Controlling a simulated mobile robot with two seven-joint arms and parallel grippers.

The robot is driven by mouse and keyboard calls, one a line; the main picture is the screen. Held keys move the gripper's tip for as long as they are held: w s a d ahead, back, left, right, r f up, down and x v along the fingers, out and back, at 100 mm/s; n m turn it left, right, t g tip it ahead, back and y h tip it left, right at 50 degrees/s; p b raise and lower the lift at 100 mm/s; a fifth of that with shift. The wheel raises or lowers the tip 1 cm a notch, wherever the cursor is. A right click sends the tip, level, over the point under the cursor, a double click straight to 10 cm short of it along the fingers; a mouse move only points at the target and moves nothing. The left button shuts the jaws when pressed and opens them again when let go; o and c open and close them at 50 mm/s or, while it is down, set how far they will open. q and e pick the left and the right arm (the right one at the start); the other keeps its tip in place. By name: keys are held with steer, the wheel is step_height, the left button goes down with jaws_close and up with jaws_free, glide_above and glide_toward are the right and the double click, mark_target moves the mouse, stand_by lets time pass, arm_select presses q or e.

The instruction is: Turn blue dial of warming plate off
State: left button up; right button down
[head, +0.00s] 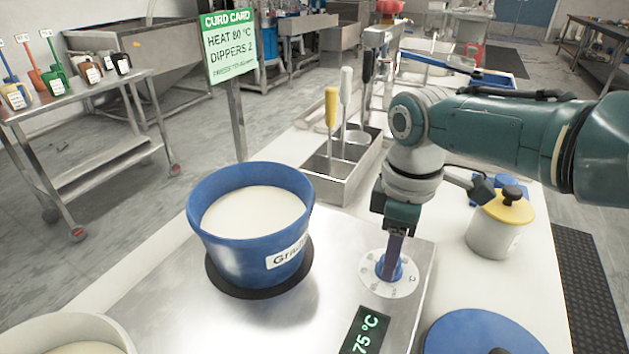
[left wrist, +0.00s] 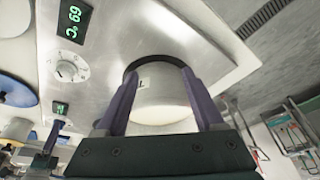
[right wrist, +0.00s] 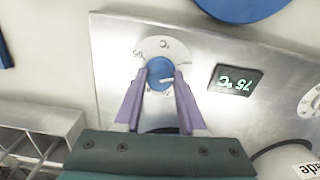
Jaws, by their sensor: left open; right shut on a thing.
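The blue dial (head: 389,271) sits on a round white scale plate (head: 374,287) at the right side of the steel warming plate (head: 325,325). My right gripper (head: 393,258) points down onto it from above. In the right wrist view, the blue dial (right wrist: 160,71) is between the two purple fingers of my right gripper (right wrist: 159,80), which is shut on it. A white pointer line shows on the dial. The green display (right wrist: 235,80) beside it reads 75 °C. My left gripper (left wrist: 160,97) is open, with a white pot (left wrist: 160,103) showing between and beyond its fingers.
A blue pot of white liquid (head: 248,225) stands left of the dial on a dark round pad. A yellow-lidded jar (head: 493,227) and a blue lid (head: 480,335) are at the right. A steel bin with ladles (head: 340,175) stands behind. A second display (left wrist: 73,18) reads 69 °C.

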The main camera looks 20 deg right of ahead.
steer(key=shift+n, duration=1)
steer(key=shift+c, duration=2.4)
jaws_free()
step_height(320, 180, up, 9)
steer(key=p, duration=0.4)
steer(key=shift+r, duration=0.5)
